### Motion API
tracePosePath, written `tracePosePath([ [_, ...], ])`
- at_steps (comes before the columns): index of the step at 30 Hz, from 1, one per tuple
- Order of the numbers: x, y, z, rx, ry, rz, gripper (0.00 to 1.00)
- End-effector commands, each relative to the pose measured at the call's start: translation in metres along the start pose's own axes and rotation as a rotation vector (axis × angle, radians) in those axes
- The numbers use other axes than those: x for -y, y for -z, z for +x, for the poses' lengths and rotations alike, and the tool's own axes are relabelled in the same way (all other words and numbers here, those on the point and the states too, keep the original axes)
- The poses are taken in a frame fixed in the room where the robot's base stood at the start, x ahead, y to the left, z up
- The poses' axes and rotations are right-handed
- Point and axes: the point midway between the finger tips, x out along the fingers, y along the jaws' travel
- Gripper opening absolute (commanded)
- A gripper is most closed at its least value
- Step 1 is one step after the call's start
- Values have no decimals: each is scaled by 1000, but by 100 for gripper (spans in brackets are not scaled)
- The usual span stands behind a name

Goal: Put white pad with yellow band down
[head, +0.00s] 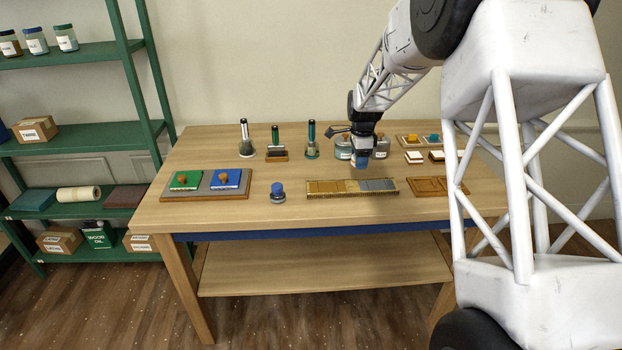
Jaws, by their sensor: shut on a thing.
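My gripper (361,162) is above the back half of the wooden table, right of its middle. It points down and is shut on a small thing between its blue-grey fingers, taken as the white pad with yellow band. The fingers hide most of it, and its band cannot be made out. A glass jar with a pale label (343,150) stands close behind and left of the gripper.
In front of my gripper lies a long gilt and grey panel (352,188), with a brown wooden tray (430,187) to its right. A blue-lidded jar (278,192) stands left of the panel. A board with green and blue pads (208,183) is at far left. Several bottles stand behind.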

Motion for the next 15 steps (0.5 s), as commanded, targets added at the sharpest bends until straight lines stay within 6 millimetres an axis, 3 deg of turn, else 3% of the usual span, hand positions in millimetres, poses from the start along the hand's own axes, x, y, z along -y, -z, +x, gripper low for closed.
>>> tracePosePath([
  [8,23,-53,-1,0,0,-4,29],
  [15,47,-123,-1,0,0,-4,29],
])
